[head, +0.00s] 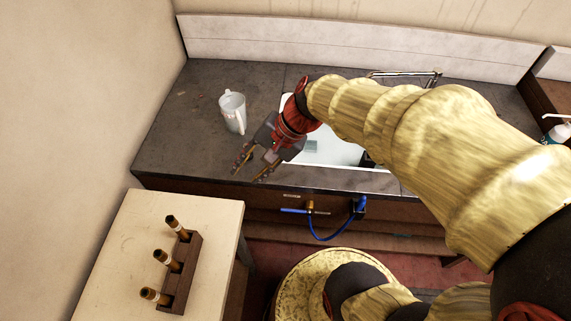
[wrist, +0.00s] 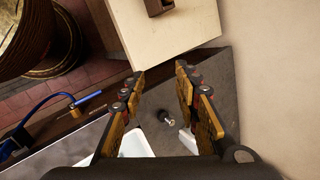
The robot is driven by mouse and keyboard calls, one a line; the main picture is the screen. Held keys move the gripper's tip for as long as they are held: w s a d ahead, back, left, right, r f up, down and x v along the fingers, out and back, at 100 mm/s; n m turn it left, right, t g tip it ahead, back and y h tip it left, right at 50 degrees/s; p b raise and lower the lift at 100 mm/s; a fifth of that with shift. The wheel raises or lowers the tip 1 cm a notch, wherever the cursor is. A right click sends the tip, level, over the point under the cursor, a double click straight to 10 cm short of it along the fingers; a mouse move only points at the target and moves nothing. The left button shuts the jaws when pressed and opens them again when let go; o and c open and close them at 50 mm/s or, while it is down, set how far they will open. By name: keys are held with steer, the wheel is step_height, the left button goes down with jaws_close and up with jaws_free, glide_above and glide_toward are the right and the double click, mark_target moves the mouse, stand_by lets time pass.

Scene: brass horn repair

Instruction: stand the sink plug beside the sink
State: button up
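A small dark piece with a shiny metal knob, apparently the sink plug (wrist: 167,117), is on the dark counter (wrist: 215,75) in the wrist view, between my open fingers. It looks upright, but is too small to be sure. I cannot make it out in the head view, where my arm and gripper cover part of the counter. The white sink (head: 345,154) lies right of my gripper; its corner (wrist: 136,146) shows in the wrist view. My gripper (head: 253,166) is open and empty, over the counter's front edge left of the sink, fingers apart (wrist: 160,76).
A white jug (head: 232,112) stands on the counter behind my gripper. A pale table (head: 125,240) with a wooden rack (head: 183,272) holding brown-and-white pieces stands at the front left. A blue hose with a valve (head: 325,236) hangs below the counter front. The counter's left end (head: 165,150) is clear.

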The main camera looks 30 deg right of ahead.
steer(key=s+d+r+n+t+h, duration=0.2)
steer(key=s+d+r+n+h, duration=0.3)
steer(key=n, duration=0.5)
steer(key=s+r, duration=0.2)
steer(key=s, duration=0.1)
steer(key=shift+s+d+r+h, duration=0.2)
steer(key=shift+s+r+h, duration=0.1)
steer(key=shift+s+r, duration=0.1)
